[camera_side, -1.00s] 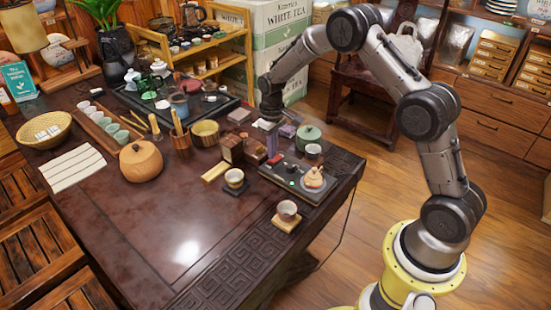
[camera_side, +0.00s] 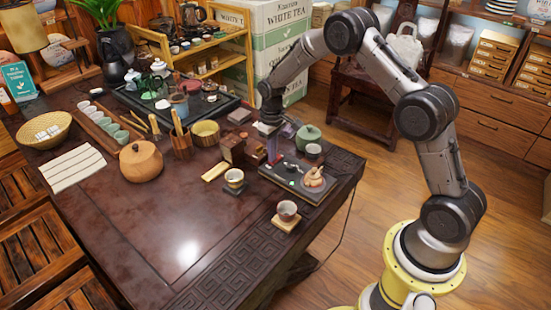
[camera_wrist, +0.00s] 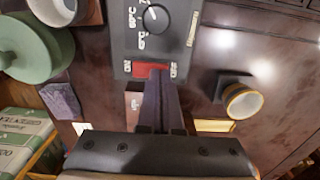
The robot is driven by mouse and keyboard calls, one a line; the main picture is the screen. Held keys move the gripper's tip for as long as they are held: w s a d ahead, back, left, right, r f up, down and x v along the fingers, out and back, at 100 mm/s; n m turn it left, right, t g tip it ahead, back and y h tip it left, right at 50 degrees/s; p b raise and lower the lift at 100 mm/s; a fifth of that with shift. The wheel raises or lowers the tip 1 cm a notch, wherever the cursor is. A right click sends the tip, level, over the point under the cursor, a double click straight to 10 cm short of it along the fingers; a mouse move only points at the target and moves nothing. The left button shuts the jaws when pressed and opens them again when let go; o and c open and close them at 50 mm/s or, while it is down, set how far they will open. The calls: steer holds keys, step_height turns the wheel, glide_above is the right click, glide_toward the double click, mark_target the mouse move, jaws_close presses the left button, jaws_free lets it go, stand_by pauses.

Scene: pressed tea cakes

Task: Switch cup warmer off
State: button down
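The cup warmer (camera_side: 270,171) is a dark flat unit near the table's right edge, with a small tan pot (camera_side: 314,178) on it. In the wrist view its grey control panel (camera_wrist: 127,38) shows a round knob (camera_wrist: 156,18) with marks around it. Below the knob is a red switch (camera_wrist: 143,70) with small white lettering at both sides. My gripper (camera_wrist: 159,76) has its fingers together, with nothing seen between them. Its tips overlap the lower edge of the switch; I cannot tell whether they touch. In the side view my gripper (camera_side: 273,158) points down at the warmer's left end.
A green lidded jar (camera_side: 309,134) and a small cup (camera_side: 313,151) stand close behind the warmer. A striped cup (camera_side: 234,177) stands to the left and another cup (camera_side: 287,209) in front. Brown boxes (camera_side: 232,148) are beside my gripper. The table's front middle is clear.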

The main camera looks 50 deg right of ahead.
steer(key=shift+f, duration=0.15)
steer(key=shift+r, duration=3.5)
step_height(320, 180, up, 13)
steer(key=s+a+t, duration=0.1)
steer(key=a+t, duration=0.2)
steer(key=s+a+r+t, duration=0.2)
steer(key=s+a+r, duration=0.1)
steer(key=s+r, duration=0.8)
steer(key=s+a+t, duration=0.1)
steer(key=s+a, duration=0.1)
steer(key=s, duration=1.1)
steer(key=s+f, duration=0.5)
steer(key=s, duration=0.2)
steer(key=shift+a+f, duration=0.15)
steer(key=shift+a, duration=0.1)
